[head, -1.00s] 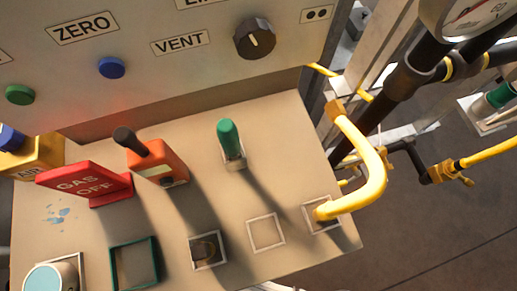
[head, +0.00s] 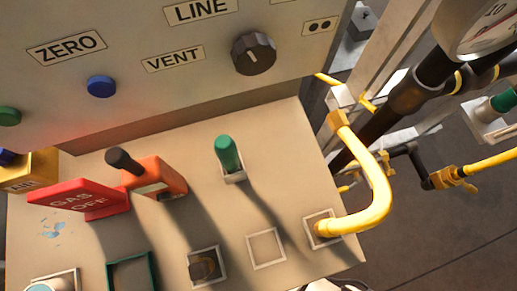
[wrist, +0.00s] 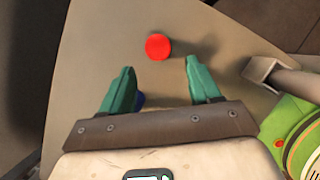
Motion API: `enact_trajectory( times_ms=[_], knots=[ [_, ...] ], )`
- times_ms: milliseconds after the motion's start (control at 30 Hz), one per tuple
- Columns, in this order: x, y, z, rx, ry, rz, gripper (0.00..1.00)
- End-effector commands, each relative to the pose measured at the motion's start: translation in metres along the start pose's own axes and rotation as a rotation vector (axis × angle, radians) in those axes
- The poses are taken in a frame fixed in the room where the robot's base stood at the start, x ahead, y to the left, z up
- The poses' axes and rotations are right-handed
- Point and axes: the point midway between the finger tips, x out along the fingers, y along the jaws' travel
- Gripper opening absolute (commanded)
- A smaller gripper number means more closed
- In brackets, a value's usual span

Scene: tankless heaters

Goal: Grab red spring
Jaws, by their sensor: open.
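A round red thing (wrist: 158,47) stands out on a beige surface in the wrist view; its coils cannot be made out, so I cannot tell for sure that it is the red spring. My gripper (wrist: 160,68) has two green fingers spread apart with nothing between them. The red thing lies just beyond the fingertips, roughly centred between them, and does not appear to be touched. No red spring shows in the head view, and neither do my gripper fingers.
The head view shows a panel with a red GAS OFF sign (head: 80,200), an orange block with a black lever (head: 155,178), a green peg (head: 228,155) and a curved yellow pipe (head: 375,190). In the wrist view, a grey bar (wrist: 285,80) and a green object (wrist: 295,135) are at right.

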Motion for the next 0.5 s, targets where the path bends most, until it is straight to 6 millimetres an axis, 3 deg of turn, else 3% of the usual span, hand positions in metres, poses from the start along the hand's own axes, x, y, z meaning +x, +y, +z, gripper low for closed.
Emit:
enact_trajectory(
  times_ms=[167, 300, 500],
  knots=[
    [0.006, -0.001, 0.014, 0.003, 0.000, -0.001, 0.62],
    [0.031, 0.000, 0.014, 0.000, 0.000, -0.001, 0.62],
    [0.053, 0.000, 0.014, -0.001, 0.000, 0.000, 0.62]
  ],
)
